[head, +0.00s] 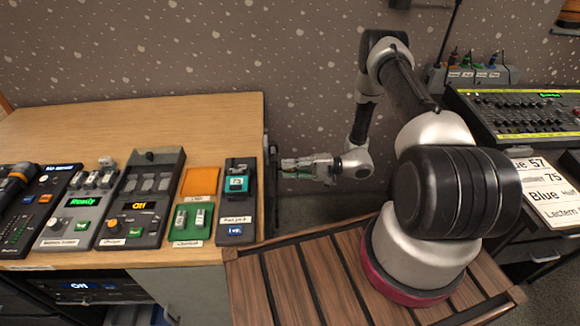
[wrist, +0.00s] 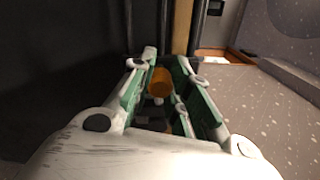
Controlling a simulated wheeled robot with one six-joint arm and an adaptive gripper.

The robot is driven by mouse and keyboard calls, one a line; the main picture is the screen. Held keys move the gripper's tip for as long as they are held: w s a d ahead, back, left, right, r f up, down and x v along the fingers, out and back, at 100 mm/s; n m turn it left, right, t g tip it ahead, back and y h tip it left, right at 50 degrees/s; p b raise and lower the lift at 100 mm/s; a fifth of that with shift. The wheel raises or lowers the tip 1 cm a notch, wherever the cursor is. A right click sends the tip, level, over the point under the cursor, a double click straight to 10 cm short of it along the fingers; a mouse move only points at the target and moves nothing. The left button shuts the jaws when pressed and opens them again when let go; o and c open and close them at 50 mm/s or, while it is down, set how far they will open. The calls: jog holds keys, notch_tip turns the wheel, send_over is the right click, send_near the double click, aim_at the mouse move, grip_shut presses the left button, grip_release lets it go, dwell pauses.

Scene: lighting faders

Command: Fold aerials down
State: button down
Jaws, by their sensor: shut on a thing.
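My gripper (head: 287,168) reaches left to the right-hand side of the wooden desk, beside a dark upright part (head: 269,175) at the desk's edge. In the wrist view its green-lined fingers (wrist: 158,68) are on either side of an orange cylindrical piece (wrist: 160,82), and the gripper is shut on it. I cannot tell whether this piece belongs to an aerial. Dark upright rods (wrist: 198,25) stand just beyond the fingertips in the wrist view. No aerial can be clearly made out in either view; the gripped end is hidden in the head view.
The wooden desk (head: 150,110) holds several control units, including a fader box (head: 140,200) and a dark unit with a teal display (head: 237,184). A slatted wooden platform (head: 310,280) lies under my arm. A mixing console (head: 515,115) and a note sheet (head: 550,188) are at right.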

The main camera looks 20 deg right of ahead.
jog(key=shift+s+f, duration=0.2)
jog(key=shift+s, duration=0.05)
jog(key=c, duration=1.7)
grip_release()
jog(key=o, duration=0.4)
jog(key=shift+c, duration=0.2)
jog(key=shift+o, duration=0.2)
jog(key=shift+w+r, duration=0.1)
jog(key=s+d, duration=0.2)
jog(key=d, duration=0.9)
jog(key=shift+s+d, duration=0.2)
jog(key=shift+d, duration=0.2)
